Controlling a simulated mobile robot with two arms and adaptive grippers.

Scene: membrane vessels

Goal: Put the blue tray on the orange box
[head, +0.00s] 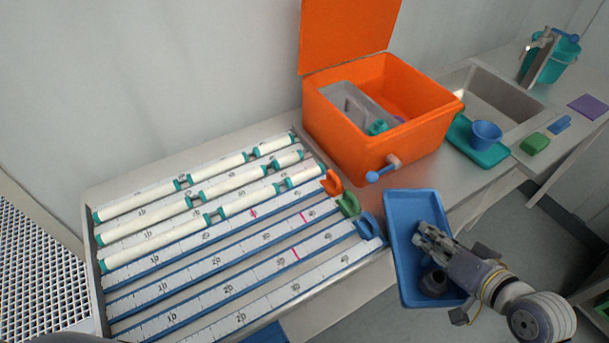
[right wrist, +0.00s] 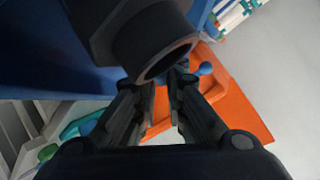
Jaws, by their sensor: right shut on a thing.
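The blue tray (head: 402,262) is in front of the counter edge at the lower right of the head view, apart from the orange box. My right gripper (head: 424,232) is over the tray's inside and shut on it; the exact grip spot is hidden. In the right wrist view the tray (right wrist: 40,50) fills the upper left. A dark round piece (head: 434,281) lies in the tray, and a black hollow cylinder (right wrist: 150,45) shows close in the wrist view. The orange box (head: 360,150) stands on the counter with its lid (head: 345,35) raised. My left gripper is not visible.
A ruled rack (head: 270,255) with white tubes lies left of the box. A blue-knobbed valve (head: 382,169) sticks out from the box front. A grey insert (head: 350,100) is inside the box. Right of it are a teal tray (head: 463,135), blue cup (head: 486,135) and sink (head: 500,95).

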